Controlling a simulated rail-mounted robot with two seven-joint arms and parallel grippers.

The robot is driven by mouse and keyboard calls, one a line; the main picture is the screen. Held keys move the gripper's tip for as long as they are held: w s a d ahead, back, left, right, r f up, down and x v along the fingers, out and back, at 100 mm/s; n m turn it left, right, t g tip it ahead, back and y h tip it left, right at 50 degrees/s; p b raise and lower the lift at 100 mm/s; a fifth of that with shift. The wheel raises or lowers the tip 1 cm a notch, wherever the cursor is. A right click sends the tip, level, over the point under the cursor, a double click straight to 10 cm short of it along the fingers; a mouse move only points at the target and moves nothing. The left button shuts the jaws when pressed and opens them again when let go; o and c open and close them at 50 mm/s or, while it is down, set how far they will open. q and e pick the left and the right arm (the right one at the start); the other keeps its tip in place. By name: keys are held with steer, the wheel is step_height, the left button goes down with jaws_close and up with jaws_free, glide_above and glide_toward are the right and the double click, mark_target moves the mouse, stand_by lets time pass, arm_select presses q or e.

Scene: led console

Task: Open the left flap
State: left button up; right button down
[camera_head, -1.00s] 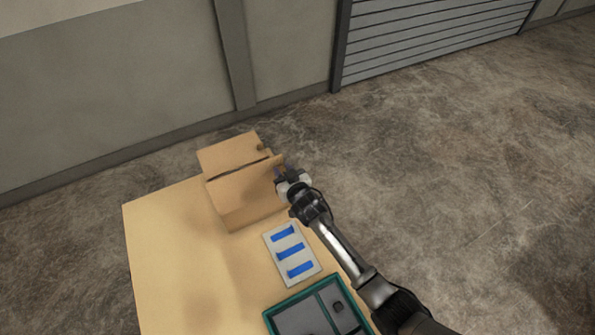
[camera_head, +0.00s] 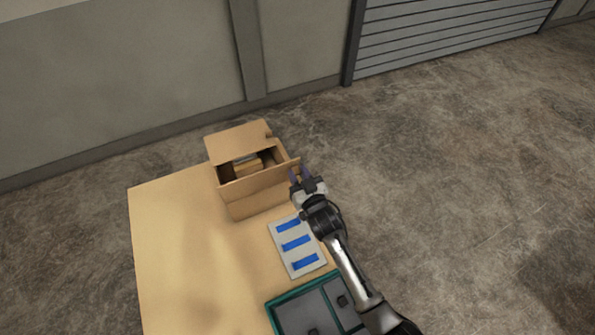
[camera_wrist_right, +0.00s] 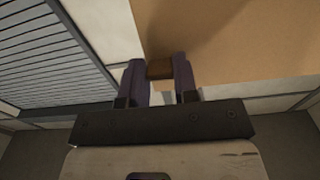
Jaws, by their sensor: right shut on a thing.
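A brown cardboard box (camera_head: 258,202) stands at the far edge of the table, partly open on top. The far flap (camera_head: 235,143) lies to the back of the opening. The near flap (camera_head: 255,184) is tilted up along the box's near side. My right gripper (camera_head: 299,174) is at the right end of the near flap. In the right wrist view its fingers (camera_wrist_right: 160,78) are closed on a small brown tab (camera_wrist_right: 159,68) at the edge of a tan cardboard panel (camera_wrist_right: 235,42). My left gripper is in no view.
Tan contents (camera_head: 246,163) show inside the box. A white panel with blue strips (camera_head: 281,240) and a teal-rimmed grey tray (camera_head: 272,308) lie nearer on the table (camera_head: 175,245). The table's left part is clear.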

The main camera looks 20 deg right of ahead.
steer(key=shift+s+d+f, duration=0.1)
steer(key=shift+s+f, duration=0.05)
steer(key=shift+f, duration=0.4)
steer(key=c, duration=1.2)
jaws_free()
steer(key=shift+c, duration=0.2)
steer(key=shift+o, duration=0.8)
steer(key=shift+s, duration=0.15)
steer(key=shift+o, duration=1)
steer(key=shift+r, duration=0.25)
steer(key=s, duration=1.3)
steer(key=shift+s+d+f, duration=0.15)
steer(key=shift+s+d, duration=0.1)
steer(key=shift+d, duration=0.2)
